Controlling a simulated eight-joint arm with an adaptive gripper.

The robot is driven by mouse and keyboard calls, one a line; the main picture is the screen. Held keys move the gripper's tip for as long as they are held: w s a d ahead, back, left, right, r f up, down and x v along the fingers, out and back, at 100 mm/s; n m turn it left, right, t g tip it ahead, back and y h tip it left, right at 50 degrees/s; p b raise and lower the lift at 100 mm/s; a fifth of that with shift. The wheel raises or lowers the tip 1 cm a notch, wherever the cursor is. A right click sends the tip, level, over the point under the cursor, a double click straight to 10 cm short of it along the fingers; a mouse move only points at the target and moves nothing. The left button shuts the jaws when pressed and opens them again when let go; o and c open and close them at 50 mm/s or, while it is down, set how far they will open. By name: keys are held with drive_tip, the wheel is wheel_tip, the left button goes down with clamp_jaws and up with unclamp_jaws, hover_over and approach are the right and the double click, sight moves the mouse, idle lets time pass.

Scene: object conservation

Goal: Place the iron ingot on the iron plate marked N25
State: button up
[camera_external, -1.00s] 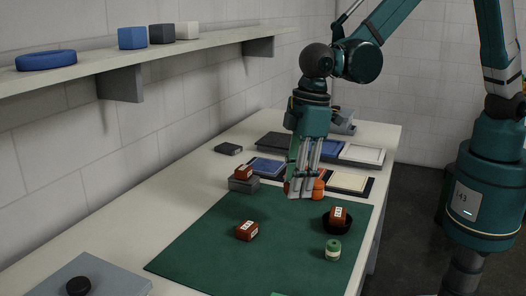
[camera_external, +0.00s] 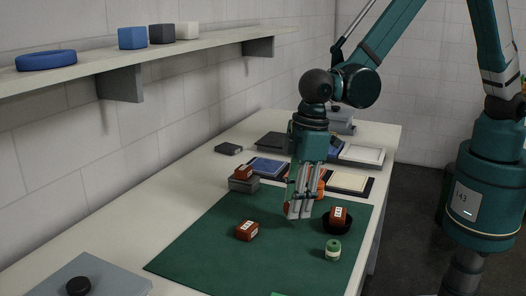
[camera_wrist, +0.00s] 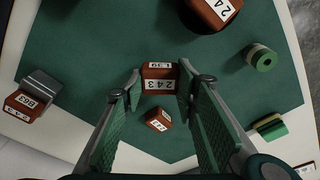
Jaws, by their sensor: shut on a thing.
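My gripper (camera_external: 299,215) is over the far part of the green mat. In the wrist view my gripper (camera_wrist: 158,82) is shut on a red-brown ingot (camera_wrist: 158,78) with white labels, one reading 243. The fingers largely hide this ingot in the external view. Other red-brown blocks are a block on the mat (camera_external: 247,230), a block in a black bowl (camera_external: 338,215) and a block on a grey stack (camera_external: 243,172). Framed panels, blue (camera_external: 267,167) and cream (camera_external: 348,180), lie beyond the mat. I cannot read an N25 mark on any plate.
A green roll (camera_external: 332,249) stands near the bowl (camera_external: 327,226). The grey stack (camera_external: 242,185) is at the mat's far left corner. An orange object (camera_external: 321,184) shows behind my fingers. The near left of the green mat (camera_external: 195,262) is clear.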

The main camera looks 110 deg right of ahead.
drive_tip(key=shift+f, duration=1.4)
drive_tip(key=shift+f, duration=0.1)
drive_tip(key=o, duration=1.2)
drive_tip(key=shift+c, duration=0.2)
drive_tip(key=shift+s+r, duration=0.3)
drive_tip(key=shift+r, duration=1.7)
drive_tip(key=shift+s+r, duration=0.25)
drive_tip(key=shift+r, duration=1.8)
drive_tip(key=shift+s+r, duration=0.3)
drive_tip(key=shift+r, duration=1.7)
